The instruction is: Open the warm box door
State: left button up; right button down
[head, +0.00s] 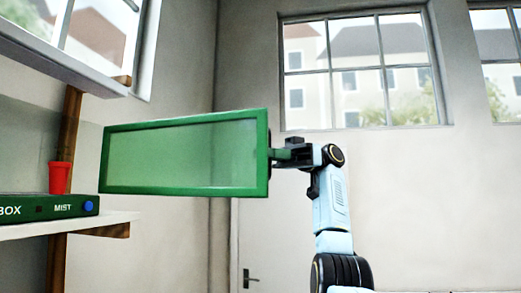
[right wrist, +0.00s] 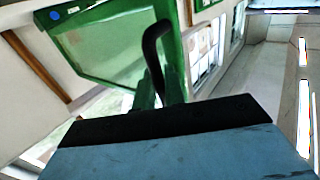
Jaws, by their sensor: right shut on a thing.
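The warm box door (head: 185,193) is a green frame with a pale see-through pane, left of centre in the head view. It stands out to the right of the green box front (head: 75,206) marked "BOX" and "MIST". My right gripper (head: 282,154) is at the door's right edge, shut on the handle. In the right wrist view the dark curved door handle (right wrist: 152,42) runs down between my gripper's fingers (right wrist: 161,90), with the green door (right wrist: 88,18) behind it. The grip itself is partly hidden. My left gripper is not in view.
A red cup (head: 59,178) stands above the box front at the left. The box front rests on a white shelf (head: 70,226) with a wooden post (head: 66,135). A wall with windows (head: 360,70) lies behind. The space right of my arm looks clear.

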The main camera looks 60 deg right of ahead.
jog(key=shift+d, duration=0.25)
dwell(0.3)
jog(key=c, duration=1.8)
grip_release()
jog(key=shift+c, duration=0.2)
jog(key=shift+a, duration=0.1)
jog(key=shift+w, duration=0.1)
